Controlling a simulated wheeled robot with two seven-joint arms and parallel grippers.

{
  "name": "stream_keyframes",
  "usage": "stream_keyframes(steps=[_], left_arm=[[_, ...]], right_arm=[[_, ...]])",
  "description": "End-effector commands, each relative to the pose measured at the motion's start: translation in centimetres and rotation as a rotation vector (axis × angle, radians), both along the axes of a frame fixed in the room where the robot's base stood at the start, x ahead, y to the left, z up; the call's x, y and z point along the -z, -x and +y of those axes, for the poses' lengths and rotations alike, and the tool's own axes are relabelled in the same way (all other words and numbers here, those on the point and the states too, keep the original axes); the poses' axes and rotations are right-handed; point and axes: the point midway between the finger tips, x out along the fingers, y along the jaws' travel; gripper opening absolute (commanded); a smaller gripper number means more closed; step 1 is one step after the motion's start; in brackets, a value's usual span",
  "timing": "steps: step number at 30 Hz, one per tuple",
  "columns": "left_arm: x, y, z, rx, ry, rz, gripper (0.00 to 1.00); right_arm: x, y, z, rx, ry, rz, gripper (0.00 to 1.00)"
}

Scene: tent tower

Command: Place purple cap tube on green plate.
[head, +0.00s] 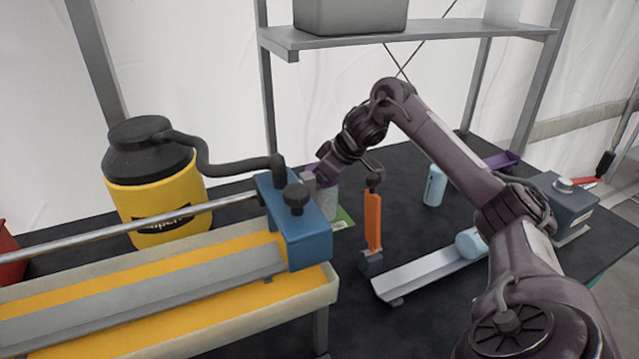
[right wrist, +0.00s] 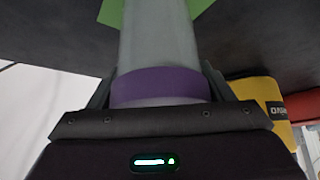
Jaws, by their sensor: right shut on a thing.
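The purple cap tube is a translucent grey cylinder with a purple band. In the head view the tube (head: 328,203) hangs beside the blue clamp block, partly hidden by it and by my gripper. In the right wrist view the purple cap (right wrist: 160,87) sits between the fingers and the tube body extends away. My right gripper (head: 318,180) is shut on the tube at its cap end. The green plate (head: 343,219) lies on the dark table by the tube's lower end. It also shows in the right wrist view (right wrist: 112,12). I cannot tell whether they touch. My left gripper is out of view.
A yellow-and-grey machine with a blue block (head: 300,235) stands close left of the plate. A yellow canister (head: 155,195) is behind it. An orange-handled tool (head: 372,222) stands to the right, near a pale blue bottle (head: 434,186) and a metal channel (head: 425,272).

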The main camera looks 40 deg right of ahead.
Motion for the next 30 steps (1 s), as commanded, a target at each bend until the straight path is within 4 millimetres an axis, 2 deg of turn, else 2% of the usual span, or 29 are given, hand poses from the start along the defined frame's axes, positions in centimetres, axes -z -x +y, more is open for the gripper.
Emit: stream_keyframes(steps=[5,6,11,19,22,26,30], left_arm=[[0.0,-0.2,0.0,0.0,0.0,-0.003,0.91],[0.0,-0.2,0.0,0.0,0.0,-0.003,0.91],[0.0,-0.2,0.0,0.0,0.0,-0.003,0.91],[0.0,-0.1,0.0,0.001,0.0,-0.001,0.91],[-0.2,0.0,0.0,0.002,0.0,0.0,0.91],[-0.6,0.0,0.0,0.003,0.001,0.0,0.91],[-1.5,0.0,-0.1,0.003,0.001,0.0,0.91]], right_arm=[[0.1,0.0,0.0,0.001,0.0,-0.001,0.51],[0.2,0.0,0.0,0.0,0.0,0.0,0.75],[0.1,0.0,0.0,0.0,0.0,0.0,0.95],[0.0,0.0,0.0,0.001,0.001,0.0,0.95],[-0.5,0.2,-0.2,0.001,0.003,-0.001,0.95],[-2.3,1.2,-0.6,0.003,0.006,-0.002,0.95],[-5.1,2.7,-1.2,0.003,0.007,-0.003,0.95]])
